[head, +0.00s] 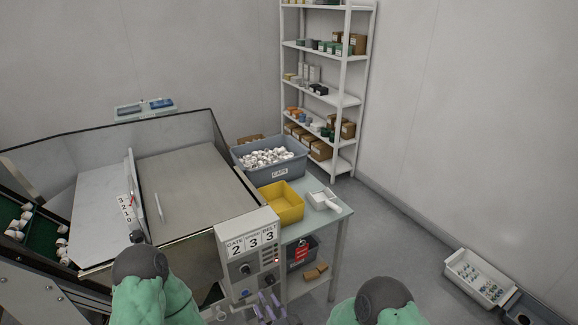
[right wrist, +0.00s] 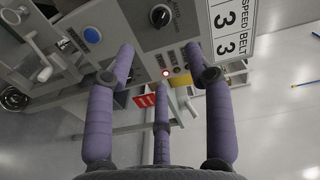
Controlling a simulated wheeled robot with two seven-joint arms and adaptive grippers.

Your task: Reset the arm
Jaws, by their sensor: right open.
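My right gripper (head: 270,309) shows at the bottom of the head view, low in front of the control panel (head: 248,262). Its purple padded fingers are spread. In the right wrist view the gripper (right wrist: 163,75) is open with nothing between its fingers, and the panel with a dark knob, a blue button (right wrist: 92,35) and a number sign (right wrist: 232,25) lies beyond the fingertips. My green right arm is at the bottom right of the head view. My green left arm is at the bottom left, and its gripper does not show.
A grey bin of white caps (head: 240,156), a yellow bin (head: 283,216) and a small white tray (head: 333,204) stand on a side table right of the panel. A shelf rack (head: 345,95) stands behind. Open floor lies between.

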